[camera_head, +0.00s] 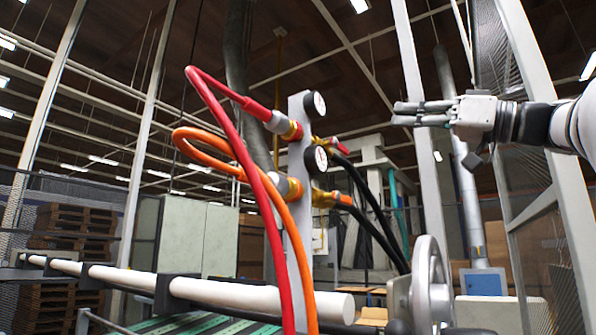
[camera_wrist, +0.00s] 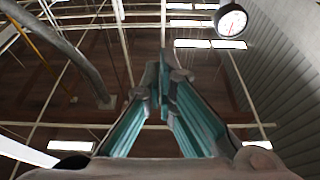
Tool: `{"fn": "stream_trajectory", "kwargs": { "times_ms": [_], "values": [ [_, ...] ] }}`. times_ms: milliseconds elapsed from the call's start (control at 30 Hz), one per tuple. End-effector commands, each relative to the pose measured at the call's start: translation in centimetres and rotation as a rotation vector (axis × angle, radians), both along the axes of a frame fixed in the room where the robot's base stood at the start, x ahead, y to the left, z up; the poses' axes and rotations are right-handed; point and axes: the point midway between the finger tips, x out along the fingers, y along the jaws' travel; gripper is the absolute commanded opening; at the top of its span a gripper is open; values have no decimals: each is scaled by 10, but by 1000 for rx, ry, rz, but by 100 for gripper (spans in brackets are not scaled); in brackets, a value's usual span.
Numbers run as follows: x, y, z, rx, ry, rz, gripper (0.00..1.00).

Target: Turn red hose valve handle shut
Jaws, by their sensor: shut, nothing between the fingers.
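The red hose (camera_head: 238,150) runs up to a grey and brass fitting (camera_head: 283,124) on the upper part of a grey post. A small red handle (camera_head: 337,145) shows just right of the post at about the same height; it is small, and its exact turn is hard to tell. My gripper (camera_head: 398,113) is to the right of the post and a little higher in the picture than the red handle, pointing left with clear space between them. In the wrist view my gripper (camera_wrist: 163,77) has its fingertips together and holds nothing. The red handle is not visible there.
The grey post (camera_head: 300,225) carries two round gauges (camera_head: 319,103); one gauge (camera_wrist: 230,19) shows in the wrist view. An orange hose (camera_head: 300,255) and orange handle (camera_head: 342,198) sit below. Black hoses (camera_head: 375,222) hang right. A handwheel (camera_head: 430,285) stands lower right.

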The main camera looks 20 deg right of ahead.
Motion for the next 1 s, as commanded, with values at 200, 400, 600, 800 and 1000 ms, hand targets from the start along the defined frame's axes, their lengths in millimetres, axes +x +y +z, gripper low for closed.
{"fn": "stream_trajectory", "kwargs": {
  "times_ms": [200,400,600,800,1000],
  "values": [
    [3,0,-4,-3,-4,-2,0],
    [2,0,-4,-2,-4,-1,0],
    [7,3,-2,-1,-3,-1,0],
    [29,18,8,-3,-2,3,0],
    [60,40,22,-3,-2,3,0]
  ]
}}
